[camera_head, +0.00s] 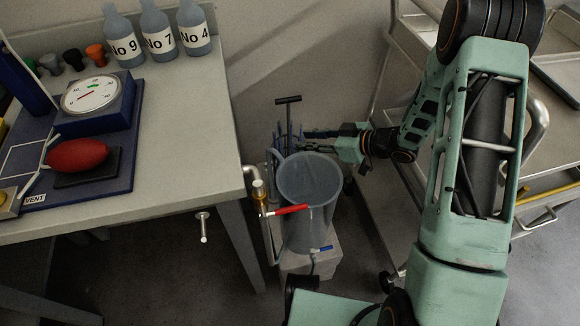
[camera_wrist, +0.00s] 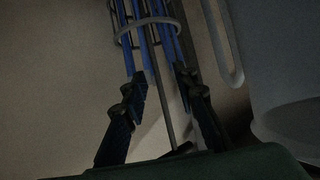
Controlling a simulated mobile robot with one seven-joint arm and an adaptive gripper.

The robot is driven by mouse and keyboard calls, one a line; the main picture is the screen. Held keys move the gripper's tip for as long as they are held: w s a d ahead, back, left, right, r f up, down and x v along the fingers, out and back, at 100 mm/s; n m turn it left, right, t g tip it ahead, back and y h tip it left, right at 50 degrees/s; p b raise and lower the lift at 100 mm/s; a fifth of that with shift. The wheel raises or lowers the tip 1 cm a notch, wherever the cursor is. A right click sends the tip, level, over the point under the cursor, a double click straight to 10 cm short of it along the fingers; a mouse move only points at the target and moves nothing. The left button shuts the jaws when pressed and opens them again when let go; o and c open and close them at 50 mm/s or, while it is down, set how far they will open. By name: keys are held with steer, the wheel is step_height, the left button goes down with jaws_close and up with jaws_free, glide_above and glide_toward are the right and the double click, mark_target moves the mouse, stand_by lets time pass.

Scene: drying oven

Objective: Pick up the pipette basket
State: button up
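The pipette basket (camera_head: 288,118) has a dark T-shaped handle and several upright blue pipettes. It stands behind the translucent grey cylinder in the head view, which hides its lower part. In the wrist view the basket (camera_wrist: 134,28) shows blue pipettes within a pale ring and a thin dark rod running down the picture. My gripper (camera_head: 308,142) comes in from the right at the basket, above the cylinder's far rim. In the wrist view my gripper (camera_wrist: 161,82) is open, with its two dark fingers apart on either side of the rod. Contact cannot be told.
The translucent cylinder (camera_head: 311,178) stands close in front, beside a red-handled valve (camera_head: 288,210). A bench (camera_head: 180,150) with a gauge (camera_head: 92,95) and several bottles (camera_head: 158,40) is at the left. A metal shelf cart (camera_head: 405,30) stands at the right.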

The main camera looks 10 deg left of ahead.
mark_target(289, 146)
steer(key=b+x, duration=0.1)
steer(key=x, duration=0.2)
steer(key=shift+w+a+f, duration=0.1)
steer(key=shift+a+f, duration=0.1)
steer(key=shift+f, duration=0.05)
steer(key=b+x, duration=0.1)
steer(key=x, duration=0.1)
steer(key=b+x, duration=0.1)
steer(key=x, duration=0.2)
steer(key=shift+w+d+f, duration=0.15)
steer(key=shift+w+d, duration=0.1)
steer(key=shift+w, duration=0.05)
steer(key=shift+c, duration=0.3)
jaws_close()
steer(key=shift+w, duration=0.1)
